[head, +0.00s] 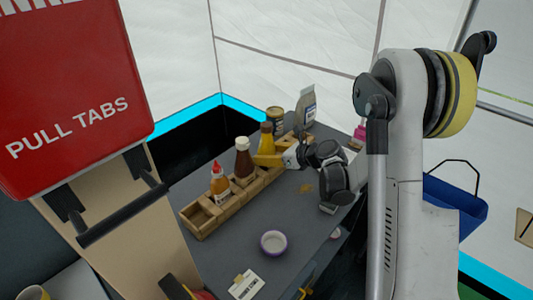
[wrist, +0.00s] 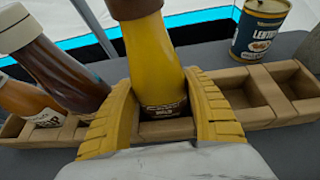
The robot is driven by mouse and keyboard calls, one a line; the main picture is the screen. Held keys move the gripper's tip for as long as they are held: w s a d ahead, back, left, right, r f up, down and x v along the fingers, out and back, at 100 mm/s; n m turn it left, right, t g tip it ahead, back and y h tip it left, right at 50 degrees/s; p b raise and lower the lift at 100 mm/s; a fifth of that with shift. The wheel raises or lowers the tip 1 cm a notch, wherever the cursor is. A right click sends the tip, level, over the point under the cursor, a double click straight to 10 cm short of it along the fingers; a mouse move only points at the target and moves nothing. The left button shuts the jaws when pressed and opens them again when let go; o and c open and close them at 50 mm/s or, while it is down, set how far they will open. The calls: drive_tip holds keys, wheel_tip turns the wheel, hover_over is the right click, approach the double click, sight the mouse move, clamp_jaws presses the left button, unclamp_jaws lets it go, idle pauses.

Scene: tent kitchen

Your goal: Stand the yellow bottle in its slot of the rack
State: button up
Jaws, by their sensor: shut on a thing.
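The yellow bottle (head: 266,138) is upright with a dark cap at the far part of the wooden rack (head: 236,205). In the wrist view the yellow bottle (wrist: 156,62) stands between the two yellow fingers of my gripper (wrist: 158,82), which is shut on it low on its body. Its base is at a slot of the rack (wrist: 262,86); I cannot tell whether it rests on the slot floor. In the head view my gripper (head: 270,159) reaches in from the right. The fingers hide part of the slot walls.
A brown bottle (head: 243,160) and an orange bottle with a red tip (head: 219,184) stand in the rack. A can (head: 275,119) and a grey bag (head: 306,105) stand behind it. The rack's near end slot is empty. A small bowl (head: 273,243) sits on the counter.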

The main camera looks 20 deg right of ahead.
drive_tip(key=o, duration=1.5)
drive_tip(key=shift+s, duration=0.1)
